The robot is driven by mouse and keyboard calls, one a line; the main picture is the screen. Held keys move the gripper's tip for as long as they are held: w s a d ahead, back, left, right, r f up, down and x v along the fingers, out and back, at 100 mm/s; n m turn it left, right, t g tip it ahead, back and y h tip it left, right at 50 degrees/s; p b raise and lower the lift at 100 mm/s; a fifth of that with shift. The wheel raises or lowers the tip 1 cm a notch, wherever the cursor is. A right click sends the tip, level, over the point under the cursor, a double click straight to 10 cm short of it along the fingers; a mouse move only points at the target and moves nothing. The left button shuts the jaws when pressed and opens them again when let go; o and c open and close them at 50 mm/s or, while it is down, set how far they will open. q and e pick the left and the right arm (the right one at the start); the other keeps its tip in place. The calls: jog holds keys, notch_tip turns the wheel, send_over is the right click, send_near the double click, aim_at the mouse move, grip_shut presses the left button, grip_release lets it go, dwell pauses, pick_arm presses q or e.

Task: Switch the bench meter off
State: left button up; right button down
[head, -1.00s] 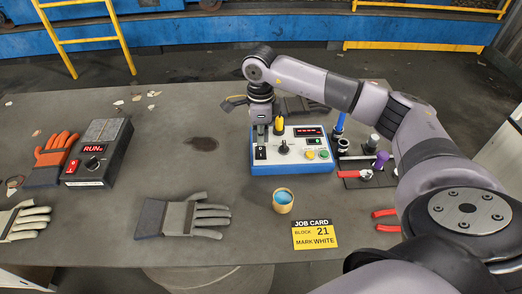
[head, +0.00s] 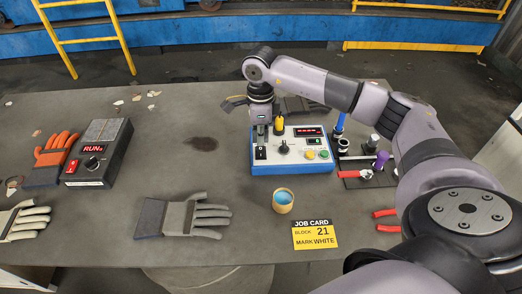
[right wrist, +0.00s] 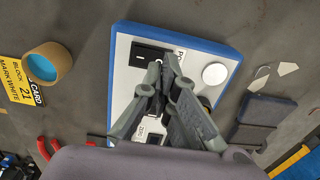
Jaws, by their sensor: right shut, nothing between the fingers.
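The bench meter (head: 292,168) is a blue box with a white sloped panel, a lit red display (head: 309,132), a black knob (head: 284,147) and green and yellow buttons. A black rocker switch (head: 260,153) sits at the panel's left; it also shows in the right wrist view (right wrist: 146,54). My right gripper (head: 262,138) points down over the panel's left side, close behind the switch. In the right wrist view its fingers (right wrist: 169,62) are together and empty, beside the switch. I cannot tell whether they touch the panel, or which way the switch is tipped. My left gripper is out of view.
A dark box (head: 98,155) with a red RUN display and red switch stands at the left. Gloves (head: 182,217), a small cup (head: 283,200) and a job card (head: 315,235) lie in front. A tool rack (head: 365,178) is right of the meter.

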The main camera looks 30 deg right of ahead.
aim_at(261, 148)
jog(key=shift+f+b, duration=0.8)
jog(key=shift+f, duration=0.3)
jog(key=shift+r, duration=0.1)
jog(key=shift+r+p, duration=2.15)
jog(key=shift+r, duration=1.35)
